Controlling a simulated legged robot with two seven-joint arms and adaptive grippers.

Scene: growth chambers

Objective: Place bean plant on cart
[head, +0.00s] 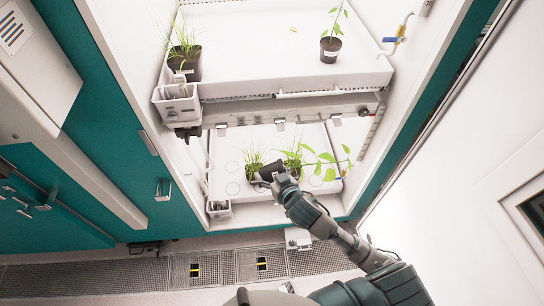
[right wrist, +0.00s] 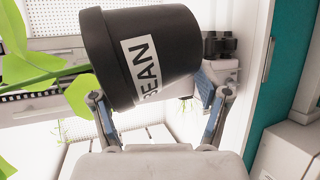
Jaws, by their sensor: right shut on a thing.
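The bean plant's dark pot (right wrist: 145,62), labelled BEAN, is tilted between the two fingers of my right gripper (right wrist: 152,92) in the right wrist view. Its stem and large green leaves (right wrist: 22,55) reach out to the left there. In the head view the right gripper (head: 276,179) is shut on the pot (head: 269,171), in front of the lower shelf of the chamber. The leafy stem (head: 325,160) appears to stretch right from it, nearly sideways. My left gripper is not in view. I cannot make out a cart in either view.
The upper shelf (head: 265,70) holds a grassy pot (head: 186,63) at left and a leafy pot (head: 329,50) at right. Grassy plants (head: 254,160) stand on the lower shelf close to my gripper. Chamber side walls flank the opening. Floor grating (head: 130,274) runs below.

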